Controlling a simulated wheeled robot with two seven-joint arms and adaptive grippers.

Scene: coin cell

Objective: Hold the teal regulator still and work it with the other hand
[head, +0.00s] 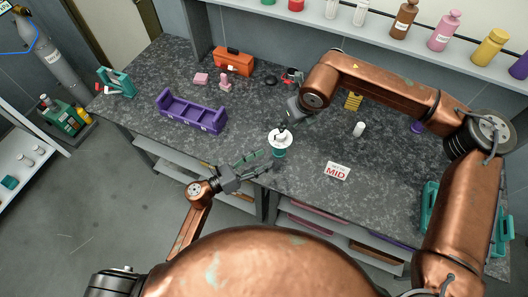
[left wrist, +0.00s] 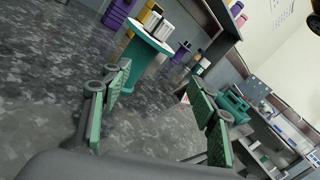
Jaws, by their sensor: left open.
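The teal regulator (head: 279,151) stands upright near the front edge of the dark speckled counter, with a wide white disc on top. In the left wrist view the regulator (left wrist: 138,62) is ahead, with pale upright parts above its disc. My left gripper (head: 259,162) is open just to the lower left of the regulator. Its green-padded fingers (left wrist: 160,76) have a gap between them with nothing held, and the regulator lies beyond the fingertips. My right gripper (head: 286,122) reaches down from behind to the top of the disc. Its fingertips are too small to read.
A white MID card (head: 337,171) lies right of the regulator, and a white bottle (head: 359,129) stands behind it. A purple rack (head: 191,112), pink pieces (head: 225,83) and an orange toolbox (head: 233,61) stand to the left. Counter between rack and regulator is clear.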

